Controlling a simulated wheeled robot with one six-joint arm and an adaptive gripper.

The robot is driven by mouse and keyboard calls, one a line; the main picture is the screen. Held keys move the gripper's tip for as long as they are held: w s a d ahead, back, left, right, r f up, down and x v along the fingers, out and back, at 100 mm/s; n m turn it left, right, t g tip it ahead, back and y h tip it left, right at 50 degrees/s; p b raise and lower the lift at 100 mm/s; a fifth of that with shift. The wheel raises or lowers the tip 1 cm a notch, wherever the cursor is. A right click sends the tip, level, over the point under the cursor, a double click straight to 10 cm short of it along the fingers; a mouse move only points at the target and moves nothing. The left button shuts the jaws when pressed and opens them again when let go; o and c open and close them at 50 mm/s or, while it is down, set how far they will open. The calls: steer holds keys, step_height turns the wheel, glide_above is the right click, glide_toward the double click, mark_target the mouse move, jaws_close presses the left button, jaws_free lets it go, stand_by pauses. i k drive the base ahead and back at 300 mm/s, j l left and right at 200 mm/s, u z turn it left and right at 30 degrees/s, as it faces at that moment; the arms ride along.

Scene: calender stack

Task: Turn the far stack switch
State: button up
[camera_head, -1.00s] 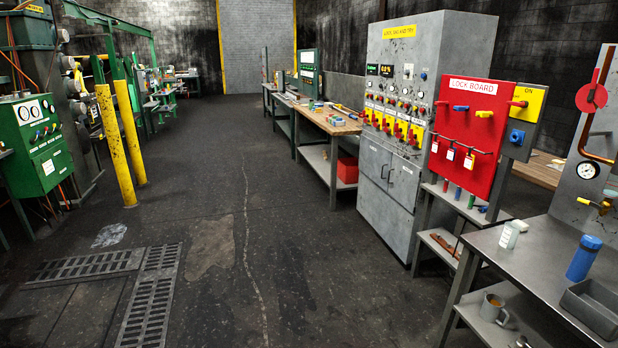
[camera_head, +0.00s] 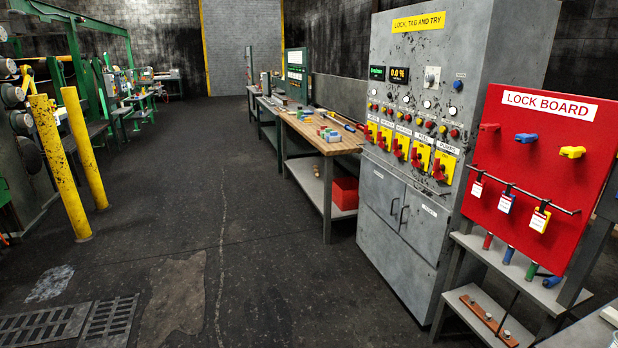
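A grey control cabinet (camera_head: 402,190) stands right of centre under a yellow "LOCK, TAG AND TRY" sign (camera_head: 418,22). A row of several red rotary handles on yellow plates runs across its front. The leftmost handle (camera_head: 371,132) is farthest from me; the rightmost handle (camera_head: 440,168) is nearest. Small labels sit above the handles, too small to read surely, so I cannot tell which one is the far stack switch. Above them are buttons, a grey knob (camera_head: 432,78) and a display reading 0.0 % (camera_head: 399,75). My gripper is not in view.
A red lock board (camera_head: 549,140) with coloured locks and hanging tags stands right of the cabinet, above a low shelf (camera_head: 490,315). A wooden workbench (camera_head: 310,128) stands beyond the cabinet. Yellow posts (camera_head: 58,165) stand at left. The middle floor (camera_head: 230,210) is clear.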

mark_target(380, 138)
steer(key=i, duration=1.8)
steer(key=i+z, duration=0.15)
steer(key=i, duration=0.35)
steer(key=i+j+z, duration=0.2)
steer(key=i, duration=0.35)
steer(key=i+j+z, duration=0.15)
steer(key=i, duration=0.35)
